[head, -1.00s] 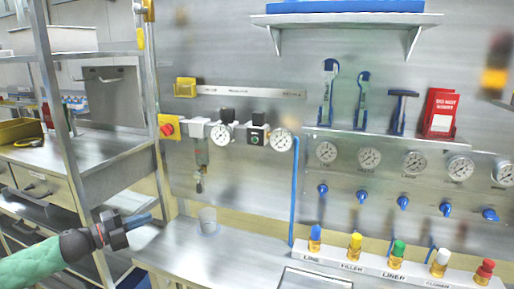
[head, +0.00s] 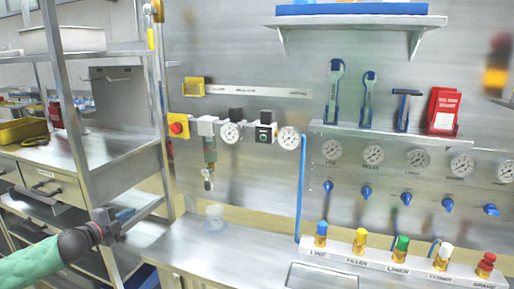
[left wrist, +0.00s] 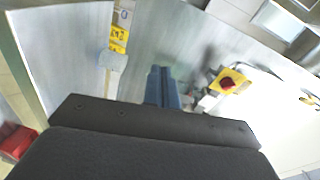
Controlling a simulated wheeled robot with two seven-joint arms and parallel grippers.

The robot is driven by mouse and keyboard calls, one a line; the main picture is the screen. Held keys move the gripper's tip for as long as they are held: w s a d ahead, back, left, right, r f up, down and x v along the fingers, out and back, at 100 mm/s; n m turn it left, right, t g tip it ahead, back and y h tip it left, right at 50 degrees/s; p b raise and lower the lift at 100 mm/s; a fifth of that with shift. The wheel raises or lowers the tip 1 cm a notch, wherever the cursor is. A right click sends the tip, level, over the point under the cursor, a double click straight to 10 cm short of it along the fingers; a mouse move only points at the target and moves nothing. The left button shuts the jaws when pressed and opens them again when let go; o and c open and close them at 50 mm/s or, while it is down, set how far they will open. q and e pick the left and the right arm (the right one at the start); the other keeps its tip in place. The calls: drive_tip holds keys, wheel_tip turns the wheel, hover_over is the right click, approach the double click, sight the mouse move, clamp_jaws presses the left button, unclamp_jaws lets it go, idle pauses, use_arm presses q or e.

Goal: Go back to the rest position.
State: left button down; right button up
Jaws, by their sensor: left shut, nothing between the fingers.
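My left gripper (head: 124,215) comes in from the lower left of the head view, on a green-sleeved arm. It is beside the metal shelf post, in front of the drawers, and holds nothing. In the left wrist view its blue fingers (left wrist: 162,88) are together with nothing between them. My right gripper is not in view.
A metal shelf post (head: 75,120) stands close to the left gripper. A steel bench (head: 215,248) carries a small clear cup (head: 215,217) and a row of coloured fittings (head: 403,262). The wall panel has gauges, blue valves, wrenches and a red emergency button (head: 177,127).

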use_arm(q)
drive_tip(key=w+a+r+n+t+y, duration=0.1)
drive_tip(key=w+a+n+y, duration=0.1)
drive_tip(key=a+n+y, duration=0.3)
wheel_tip(320, 180, down, 6)
drive_tip(key=d+n+g+y, duration=0.2)
drive_tip(key=n+y, duration=0.2)
drive_tip(key=n, duration=0.1)
drive_tip(key=s+d+f+n+g, duration=0.2)
drive_tip(key=s+d+f, duration=0.25)
drive_tip(key=f, duration=0.35)
drive_tip(key=s+d+f+n+g, duration=0.1)
drive_tip(key=s+d+f+g, duration=0.15)
drive_tip(key=s+f, duration=0.4)
drive_tip(key=s+d+f+n+g, duration=0.2)
drive_tip(key=s+d+f, duration=0.15)
drive_tip(key=f, duration=0.65)
drive_tip(key=s+d+f+n+g+h, duration=0.1)
drive_tip(key=s+d+f+g, duration=0.1)
drive_tip(key=s+d+f, duration=0.4)
drive_tip(key=s+d+f+n+g+h, duration=0.1)
drive_tip(key=s+d+f, duration=0.5)
drive_tip(key=s, duration=1.1)
drive_tip(key=s+d+f+n+g+h, duration=0.1)
drive_tip(key=s+d+f+g, duration=0.2)
drive_tip(key=s+d+f, duration=0.3)
drive_tip(key=s+f, duration=0.5)
drive_tip(key=s, duration=0.1)
drive_tip(key=shift+n, duration=0.4)
